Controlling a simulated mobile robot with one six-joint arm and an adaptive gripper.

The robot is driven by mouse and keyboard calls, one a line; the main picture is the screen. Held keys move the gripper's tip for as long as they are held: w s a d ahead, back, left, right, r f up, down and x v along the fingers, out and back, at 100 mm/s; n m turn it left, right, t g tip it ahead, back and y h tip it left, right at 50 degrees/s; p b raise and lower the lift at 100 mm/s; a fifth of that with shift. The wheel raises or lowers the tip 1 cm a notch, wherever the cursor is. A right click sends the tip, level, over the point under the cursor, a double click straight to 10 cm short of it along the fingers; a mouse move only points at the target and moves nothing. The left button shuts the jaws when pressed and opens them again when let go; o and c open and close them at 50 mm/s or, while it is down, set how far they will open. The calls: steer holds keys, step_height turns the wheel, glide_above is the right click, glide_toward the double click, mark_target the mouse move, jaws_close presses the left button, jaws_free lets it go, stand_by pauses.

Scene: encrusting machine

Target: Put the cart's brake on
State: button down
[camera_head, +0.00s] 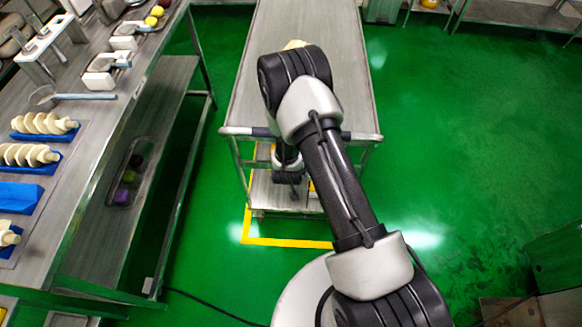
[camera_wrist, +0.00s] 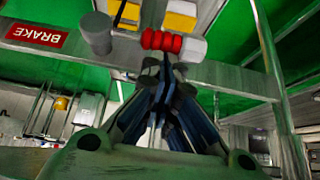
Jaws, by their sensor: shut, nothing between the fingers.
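The cart (camera_head: 253,95) stands ahead of me, a grey metal trolley with a flat top, a front rail and a lower shelf (camera_head: 262,190). In the wrist view a red BRAKE label (camera_wrist: 37,36) is on a grey bar at upper left. A grey cylinder (camera_wrist: 97,33) sticks out right of the label. Further right is a red ribbed part (camera_wrist: 160,41) with a white end piece (camera_wrist: 191,49). My gripper (camera_wrist: 166,66) is shut and empty, its tips just below the red part in the picture; contact cannot be told. In the head view my arm hides the fingers.
A long workbench (camera_head: 135,95) with tools and blue trays stands on the left. Yellow blocks (camera_wrist: 180,16) show beyond the bar in the wrist view. A yellow floor line (camera_head: 285,242) runs by the cart's front. Green floor right of the cart is clear.

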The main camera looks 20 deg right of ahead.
steer(key=shift+a+f+b, duration=0.3)
steer(key=shift+f, duration=0.25)
steer(key=shift+r, duration=0.1)
steer(key=w+r+p+v, duration=0.1)
steer(key=p+v, duration=0.4)
steer(key=v, duration=0.7)
steer(key=shift+w+r, duration=0.6)
steer(key=shift+r, duration=0.05)
steer(key=shift+s, duration=0.1)
